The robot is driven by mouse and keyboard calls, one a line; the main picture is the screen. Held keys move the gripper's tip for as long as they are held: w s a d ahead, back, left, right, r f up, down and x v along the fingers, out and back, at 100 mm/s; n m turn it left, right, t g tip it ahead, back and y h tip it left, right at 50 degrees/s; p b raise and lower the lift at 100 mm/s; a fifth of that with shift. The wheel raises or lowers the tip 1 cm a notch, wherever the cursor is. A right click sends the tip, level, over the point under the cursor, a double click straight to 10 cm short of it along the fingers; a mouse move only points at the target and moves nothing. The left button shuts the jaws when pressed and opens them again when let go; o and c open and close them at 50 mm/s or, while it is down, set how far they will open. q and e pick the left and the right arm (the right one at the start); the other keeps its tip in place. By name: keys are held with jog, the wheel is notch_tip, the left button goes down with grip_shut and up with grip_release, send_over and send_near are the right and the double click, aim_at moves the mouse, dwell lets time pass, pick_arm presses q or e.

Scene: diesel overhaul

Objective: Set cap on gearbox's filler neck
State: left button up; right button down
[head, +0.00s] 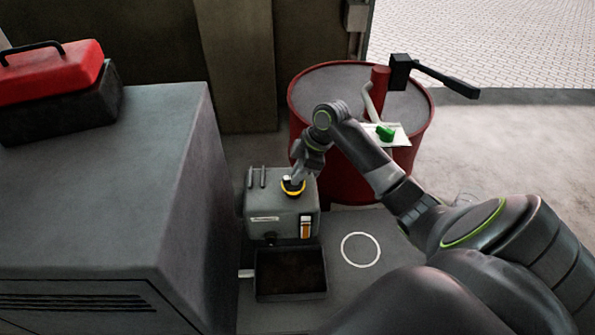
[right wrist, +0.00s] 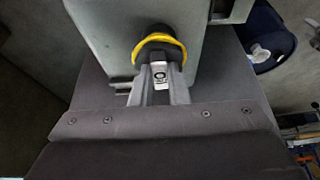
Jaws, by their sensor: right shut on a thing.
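The grey gearbox (head: 270,217) sits on the grey surface, with a sight strip on its front. On its top is a yellow ring (head: 292,191) around a dark round part. My right gripper (head: 292,178) reaches down to it from above. In the right wrist view, my right gripper (right wrist: 158,92) is shut on the cap's pale, marked grip (right wrist: 160,72). The dark round part (right wrist: 157,50) and the yellow ring (right wrist: 160,38) lie just beyond the fingertips. The neck is hidden, and I cannot tell whether the cap touches it. My left gripper is out of view.
A black tray (head: 291,293) lies in front of the gearbox, beside a white circle (head: 360,250). A red drum (head: 345,186) with a hand pump (head: 381,79) and a green item (head: 385,133) stands behind. A grey cabinet (head: 110,190) with a red toolbox (head: 50,72) bounds the left.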

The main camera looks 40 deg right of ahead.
jog(key=shift+f, duration=0.55)
dwell(1.1)
jog(key=c, duration=1.3)
grip_release()
jog(key=shift+r, duration=0.1)
jog(key=v, duration=1.7)
jog(key=shift+r, duration=0.2)
